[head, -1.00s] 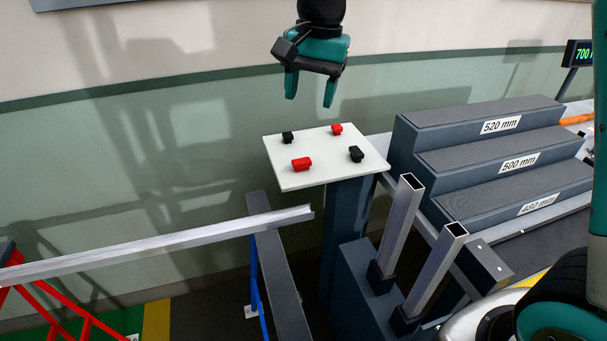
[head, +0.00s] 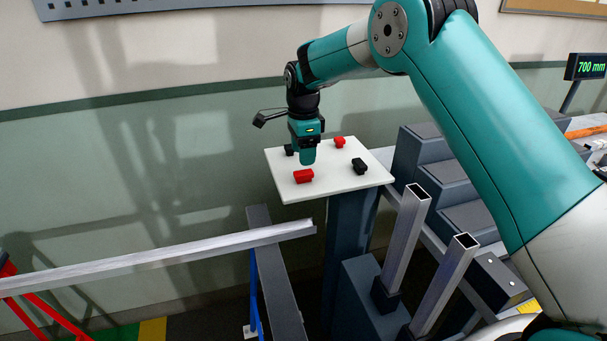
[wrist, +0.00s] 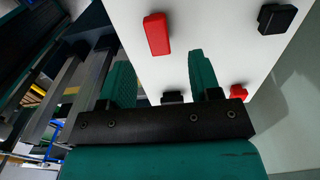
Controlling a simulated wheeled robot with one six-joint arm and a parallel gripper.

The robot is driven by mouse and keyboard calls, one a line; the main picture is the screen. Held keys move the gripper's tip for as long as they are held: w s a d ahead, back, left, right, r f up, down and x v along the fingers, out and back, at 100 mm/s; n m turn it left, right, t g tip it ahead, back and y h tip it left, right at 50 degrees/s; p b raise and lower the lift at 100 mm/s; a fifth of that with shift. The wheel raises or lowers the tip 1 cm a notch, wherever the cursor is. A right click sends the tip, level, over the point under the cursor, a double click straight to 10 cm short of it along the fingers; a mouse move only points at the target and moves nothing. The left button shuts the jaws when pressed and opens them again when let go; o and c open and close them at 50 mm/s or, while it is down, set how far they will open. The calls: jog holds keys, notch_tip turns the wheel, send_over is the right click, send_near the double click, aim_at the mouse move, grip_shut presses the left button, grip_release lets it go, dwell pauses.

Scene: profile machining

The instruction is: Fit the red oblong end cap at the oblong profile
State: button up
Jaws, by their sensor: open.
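The red oblong end cap (head: 303,176) lies on the front left of a white plate (head: 335,182). In the wrist view it is the longer red block (wrist: 157,34), just beyond the fingertips. My gripper (head: 308,158) points down over the plate, just behind this cap in the head view. Its two green fingers are apart with nothing between them, and they also show in the wrist view (wrist: 162,72). Two upright hollow metal profiles (head: 407,237) (head: 446,287) stand in dark holders at the right; I cannot tell surely which is the oblong one.
A smaller red cap (head: 339,142) and two black caps (head: 359,166) (head: 289,150) share the plate. A long metal bar (head: 150,263) runs at the left. Grey steps (head: 440,165) stand behind my arm at the right.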

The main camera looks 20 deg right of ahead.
aim_at(304, 172)
jog(key=shift+s+f+p, duration=0.15)
jog(key=shift+f+p, duration=0.75)
jog(key=shift+f, duration=2.5)
jog(key=c, duration=1)
